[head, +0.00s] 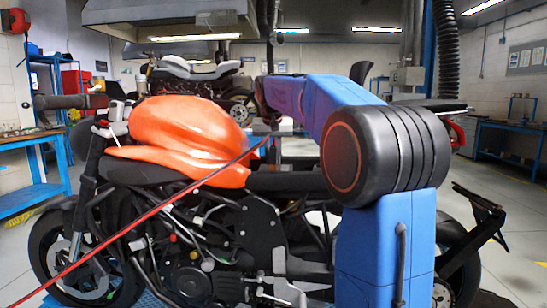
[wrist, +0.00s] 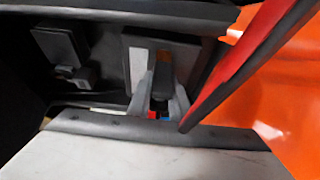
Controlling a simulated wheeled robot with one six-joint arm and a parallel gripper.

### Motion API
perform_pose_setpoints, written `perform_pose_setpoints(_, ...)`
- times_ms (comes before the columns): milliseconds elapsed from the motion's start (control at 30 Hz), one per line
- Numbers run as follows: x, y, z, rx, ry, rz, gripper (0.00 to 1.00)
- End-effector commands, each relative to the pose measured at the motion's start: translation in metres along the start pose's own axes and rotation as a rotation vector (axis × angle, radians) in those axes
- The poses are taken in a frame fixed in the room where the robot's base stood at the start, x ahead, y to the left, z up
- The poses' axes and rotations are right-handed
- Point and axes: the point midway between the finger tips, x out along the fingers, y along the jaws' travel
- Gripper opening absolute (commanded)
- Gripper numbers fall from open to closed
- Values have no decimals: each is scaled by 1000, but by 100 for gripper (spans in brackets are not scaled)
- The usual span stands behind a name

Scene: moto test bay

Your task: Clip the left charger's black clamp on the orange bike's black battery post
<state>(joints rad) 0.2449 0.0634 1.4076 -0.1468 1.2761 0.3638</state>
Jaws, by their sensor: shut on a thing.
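The orange bike (head: 185,135) stands side-on in front of me in the head view, and its orange bodywork (wrist: 285,85) fills the right of the wrist view. My gripper (wrist: 165,100) has its two grey fingers shut on a dark clamp (wrist: 163,72) in the wrist view. In the head view my gripper's end is small and unclear above the seat, behind the tank. A dark recess with blocky dark parts (wrist: 60,48) lies beyond the clamp. I cannot tell which part is the black battery post, or whether the clamp touches anything. The left charger is not identifiable.
A red and black cable (head: 130,228) runs taut from the lower left across the bike toward my gripper; it crosses the wrist view's upper right (wrist: 245,60). A second motorcycle (head: 190,72) stands behind. Blue benches (head: 35,190) stand left and right (head: 515,135).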

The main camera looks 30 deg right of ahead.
Motion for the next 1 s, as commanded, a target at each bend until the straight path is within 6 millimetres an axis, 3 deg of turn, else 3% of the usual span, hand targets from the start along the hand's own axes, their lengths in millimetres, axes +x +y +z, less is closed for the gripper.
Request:
perform_pose_setpoints(333,5,0,2,0,0,0,0)
perform_pose_setpoints(367,5,0,2,0,1,0,26)
perform_pose_setpoints(433,5,0,2,0,1,0,40)
perform_pose_setpoints(767,3,0,2,0,0,0,40)
perform_pose_setpoints(1000,-25,0,2,0,4,-2,40)
